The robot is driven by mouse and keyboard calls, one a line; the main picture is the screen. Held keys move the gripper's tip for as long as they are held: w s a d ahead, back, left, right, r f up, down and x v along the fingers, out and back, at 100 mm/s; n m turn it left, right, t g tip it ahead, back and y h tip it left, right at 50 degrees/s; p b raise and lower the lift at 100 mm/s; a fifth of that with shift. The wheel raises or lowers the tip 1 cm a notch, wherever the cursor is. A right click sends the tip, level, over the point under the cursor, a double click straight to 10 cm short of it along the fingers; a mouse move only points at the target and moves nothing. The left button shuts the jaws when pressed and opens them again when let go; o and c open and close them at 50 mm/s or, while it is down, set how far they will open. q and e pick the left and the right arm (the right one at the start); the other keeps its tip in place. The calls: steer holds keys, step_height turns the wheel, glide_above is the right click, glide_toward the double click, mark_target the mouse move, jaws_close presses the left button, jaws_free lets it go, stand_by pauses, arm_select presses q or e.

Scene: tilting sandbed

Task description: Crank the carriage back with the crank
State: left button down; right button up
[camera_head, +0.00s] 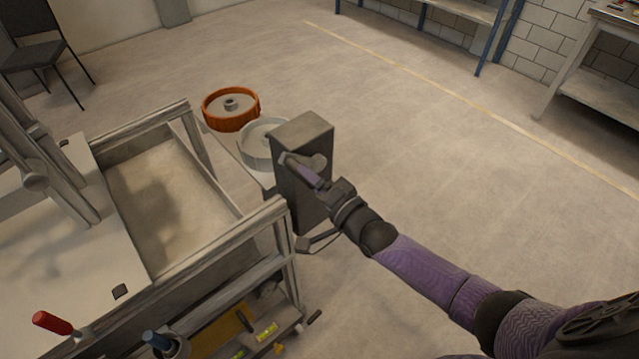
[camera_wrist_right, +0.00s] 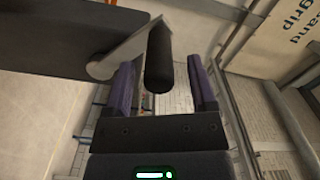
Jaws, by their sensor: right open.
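A dark box (camera_head: 303,150) stands at the right corner of the sandbed frame. The crank has a pale metal arm (camera_wrist_right: 125,48) on the box and a black cylindrical handle (camera_wrist_right: 159,60). My right gripper (camera_head: 300,168) is at the box's front face. In the wrist view, its two purple fingers (camera_wrist_right: 161,68) are open, one on each side of the handle, with visible gaps. In the head view the gripper hides most of the crank. Grey upright beams (camera_head: 45,165) stand at the far left; I cannot tell whether they belong to the carriage. My left gripper is out of view.
The sandbed (camera_head: 165,190) holds sand inside a grey metal frame (camera_head: 225,248). The floor (camera_head: 450,150) at right is clear.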

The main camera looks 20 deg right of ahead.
steer(key=s+d+r+n+y, duration=0.1)
steer(key=s+n, duration=0.7)
steer(key=s, duration=0.1)
steer(key=w+n, duration=0.2)
steer(key=w+n+b, duration=0.1)
steer(key=w+n, duration=0.1)
steer(key=w, duration=0.1)
steer(key=w+a+f+n+h, duration=0.1)
steer(key=w+n, duration=0.1)
steer(key=w, duration=0.1)
steer(key=shift+w+f+n+b, duration=0.1)
steer(key=shift+w+n+b, duration=0.15)
steer(key=shift+n+b, duration=0.05)
steer(key=shift+w+a, duration=0.2)
steer(key=shift+w, duration=0.25)
steer(key=shift+c, duration=0.6)
steer(key=c, duration=0.7)
jaws_close()
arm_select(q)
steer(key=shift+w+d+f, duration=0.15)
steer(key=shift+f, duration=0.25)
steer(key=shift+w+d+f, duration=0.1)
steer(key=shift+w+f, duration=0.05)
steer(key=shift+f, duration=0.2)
